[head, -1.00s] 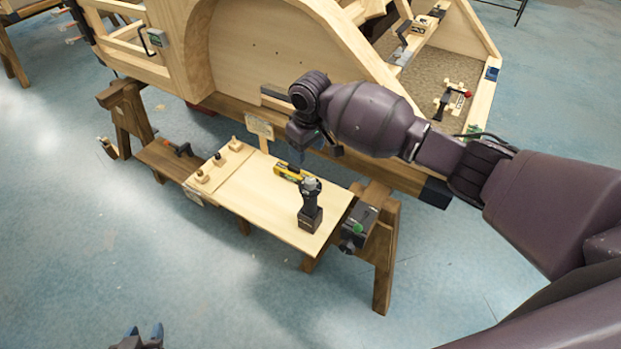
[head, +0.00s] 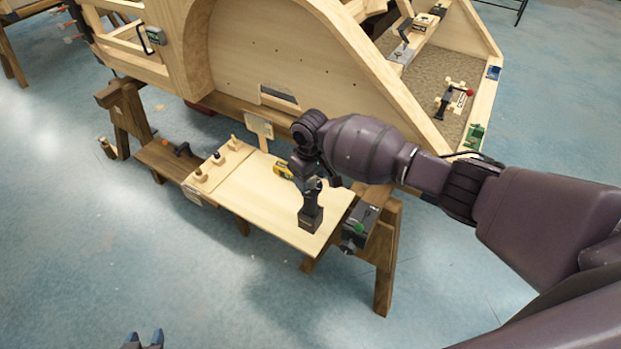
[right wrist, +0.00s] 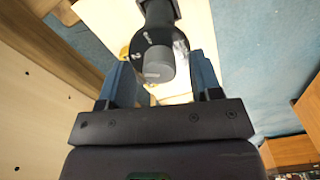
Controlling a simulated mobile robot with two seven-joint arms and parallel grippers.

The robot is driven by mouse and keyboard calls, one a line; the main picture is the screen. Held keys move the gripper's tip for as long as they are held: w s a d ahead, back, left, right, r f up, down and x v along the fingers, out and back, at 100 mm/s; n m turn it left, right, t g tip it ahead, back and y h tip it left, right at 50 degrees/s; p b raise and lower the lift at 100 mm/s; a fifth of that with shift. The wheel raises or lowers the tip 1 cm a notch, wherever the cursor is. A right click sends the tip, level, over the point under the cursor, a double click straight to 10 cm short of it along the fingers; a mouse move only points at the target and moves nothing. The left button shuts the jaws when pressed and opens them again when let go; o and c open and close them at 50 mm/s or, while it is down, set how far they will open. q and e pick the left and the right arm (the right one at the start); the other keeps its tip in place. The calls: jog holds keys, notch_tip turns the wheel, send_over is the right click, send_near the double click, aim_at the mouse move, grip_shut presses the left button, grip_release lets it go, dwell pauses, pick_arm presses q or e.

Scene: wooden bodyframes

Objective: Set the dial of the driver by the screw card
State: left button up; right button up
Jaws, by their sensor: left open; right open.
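The black driver (head: 310,214) stands upright on the wooden board, near its right end. In the right wrist view, the driver's dark round head (right wrist: 150,42) carries a ring of pale marks, one like a 2, around a grey cylindrical nose (right wrist: 158,72). My right gripper (right wrist: 162,78) is open, its blue fingers on either side of the driver's head; contact is unclear. In the head view, its wrist hides the driver's top. My left gripper (head: 143,342) is open and empty at the bottom edge. A small pale placard (head: 259,126) stands behind the board; its print is too small to read.
The board (head: 250,200) also holds several small wooden pegs (head: 199,175) and a partly hidden yellow tool (head: 284,171). A large wooden bodyframe (head: 270,50) rises behind. Floor in front is clear.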

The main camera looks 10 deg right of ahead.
jog(key=shift+f, duration=0.25)
jog(key=c, duration=0.9)
jog(key=shift+c, duration=0.2)
